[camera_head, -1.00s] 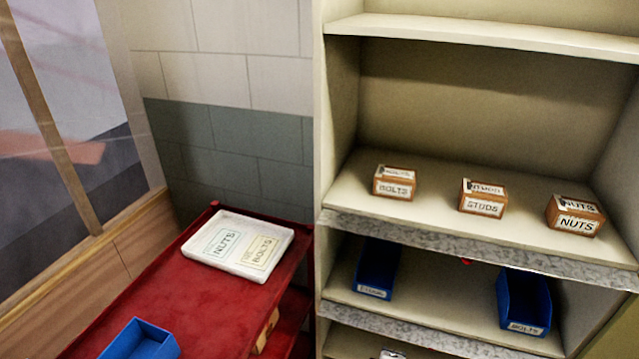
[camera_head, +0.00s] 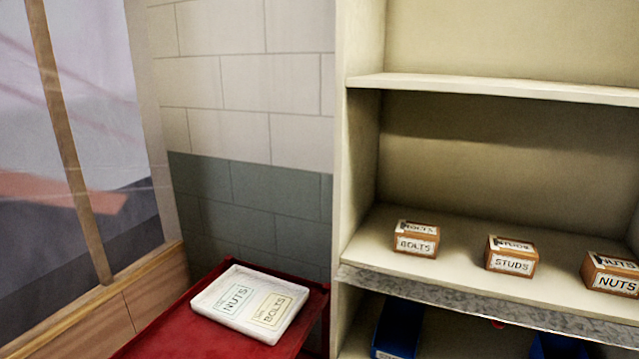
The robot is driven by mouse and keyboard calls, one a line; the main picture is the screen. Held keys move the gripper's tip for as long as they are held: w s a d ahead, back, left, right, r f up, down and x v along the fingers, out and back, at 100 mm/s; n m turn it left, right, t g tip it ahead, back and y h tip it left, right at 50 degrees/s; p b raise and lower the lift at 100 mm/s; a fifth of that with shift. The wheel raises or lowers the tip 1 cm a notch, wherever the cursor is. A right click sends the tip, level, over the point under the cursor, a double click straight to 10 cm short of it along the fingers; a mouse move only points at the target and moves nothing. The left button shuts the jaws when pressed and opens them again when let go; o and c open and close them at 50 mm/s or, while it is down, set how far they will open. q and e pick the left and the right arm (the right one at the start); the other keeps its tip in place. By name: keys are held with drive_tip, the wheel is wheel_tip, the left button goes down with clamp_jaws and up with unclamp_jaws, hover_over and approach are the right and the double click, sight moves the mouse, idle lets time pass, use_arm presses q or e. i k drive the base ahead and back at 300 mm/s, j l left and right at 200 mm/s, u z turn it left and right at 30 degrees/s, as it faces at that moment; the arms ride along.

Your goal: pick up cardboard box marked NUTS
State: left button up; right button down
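The cardboard box marked NUTS (camera_head: 612,276) stands upright on the middle shelf at the right edge of the head view, its white label facing me. Part of it is cut off by the frame edge. To its left on the same shelf are a cardboard box marked STUDS (camera_head: 511,256) and one marked BOLTS (camera_head: 416,239), spaced apart. Neither of my grippers shows in the head view.
The shelf unit's metal front edge (camera_head: 450,296) runs below the boxes. Blue bins (camera_head: 398,328) sit on the shelf beneath. A red cart (camera_head: 170,335) at lower left carries a white tray (camera_head: 215,312) labelled NUTS and BOLTS. The upper shelf (camera_head: 500,89) looks empty.

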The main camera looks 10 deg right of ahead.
sight(607, 274)
drive_tip(key=z, duration=1.75)
drive_tip(key=l+u, duration=0.1)
drive_tip(key=u, duration=0.35)
